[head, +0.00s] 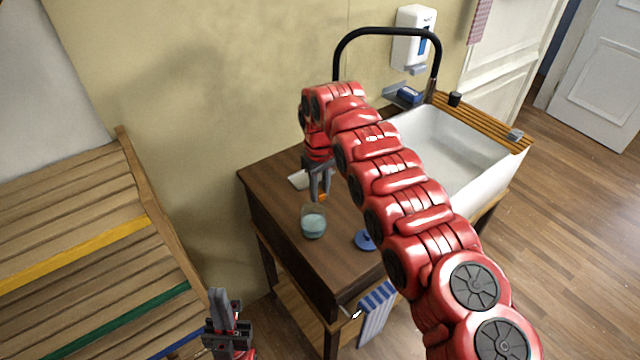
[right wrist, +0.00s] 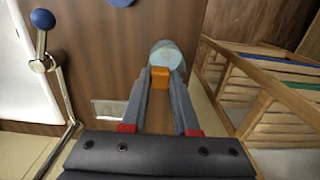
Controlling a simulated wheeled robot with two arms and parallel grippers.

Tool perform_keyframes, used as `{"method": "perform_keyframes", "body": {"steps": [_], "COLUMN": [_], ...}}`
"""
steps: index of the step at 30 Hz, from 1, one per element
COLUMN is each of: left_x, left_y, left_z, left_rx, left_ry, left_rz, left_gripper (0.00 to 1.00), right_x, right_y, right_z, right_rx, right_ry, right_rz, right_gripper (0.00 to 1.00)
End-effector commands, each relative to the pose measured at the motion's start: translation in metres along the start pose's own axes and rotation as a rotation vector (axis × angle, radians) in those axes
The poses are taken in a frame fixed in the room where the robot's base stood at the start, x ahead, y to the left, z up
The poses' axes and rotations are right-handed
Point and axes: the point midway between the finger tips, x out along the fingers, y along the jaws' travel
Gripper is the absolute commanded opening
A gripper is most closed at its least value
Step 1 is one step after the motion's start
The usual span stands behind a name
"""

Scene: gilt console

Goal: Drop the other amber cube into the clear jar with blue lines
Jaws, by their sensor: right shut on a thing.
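The clear jar (head: 313,224), pale blue-tinted, stands upright on the dark wooden console top (head: 290,245). Its lines are too small to make out. It also shows in the right wrist view (right wrist: 168,52), just beyond the fingertips. My right gripper (head: 321,193) points down over the console, behind the jar in the head view. It is shut on an amber cube (right wrist: 159,77), whose edge also shows in the head view (head: 322,198). The cube is apart from the jar in the head view. My left gripper (head: 225,306) is low at the left, away from the console; its finger gap is unclear.
A blue disc (head: 364,240) lies right of the jar. A flat pale item (head: 298,180) lies at the console's back left. A white sink (head: 455,150) with a black tap stands to the right. A slatted wooden bench (head: 90,250) is at the left.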

Motion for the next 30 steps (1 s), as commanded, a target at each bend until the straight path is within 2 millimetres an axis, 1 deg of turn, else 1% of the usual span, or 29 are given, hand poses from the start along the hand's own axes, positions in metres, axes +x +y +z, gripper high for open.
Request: {"method": "perform_keyframes", "body": {"steps": [5,6,8,9,11,19,22,25,27,28,30], "left_x": [0.0,0.0,0.0,0.0,0.0,0.0,-0.003,-0.011,-0.018,-0.013,-0.013], "left_y": [0.0,0.0,0.0,0.0,0.0,0.0,0.0,0.001,0.001,0.001,0.001], "left_z": [0.0,0.0,0.0,0.0,0.0,0.0,0.001,0.002,0.003,0.002,0.002], "left_rx": [0.0,0.0,0.0,0.0,0.0,0.0,0.0,0.0,0.0,0.0,0.0], "left_ry": [0.0,0.0,0.0,0.0,0.0,0.0,0.0,0.0,0.0,0.0,0.0], "left_rz": [0.0,0.0,0.0,0.0,0.0,0.0,0.0,0.0,0.0,0.0,0.0], "left_gripper": [0.0,0.0,0.0,0.0,0.0,0.0,0.0,0.0,0.0,0.0,0.0], "right_x": [0.0,0.0,0.0,0.0,0.0,-0.001,-0.004,-0.016,-0.029,-0.037,-0.048], "right_y": [0.0,0.0,0.0,0.0,0.0,0.0,0.0,0.0,0.0,-0.002,-0.001], "right_z": [0.0,0.0,0.0,0.0,0.0,0.0,-0.001,-0.002,-0.001,-0.003,-0.003], "right_rx": [0.0,0.0,0.0,0.001,0.0,0.001,0.0,0.001,0.001,-0.002,-0.002], "right_ry": [0.001,0.001,0.001,0.001,0.001,0.001,0.002,0.006,0.007,0.007,0.008], "right_rz": [0.001,0.001,0.001,0.001,0.001,0.001,0.002,0.003,0.003,0.004,0.005], "right_gripper": [0.0,0.35,0.46,0.53,0.63,0.63,0.63,0.63,0.63,0.63,0.63]}}
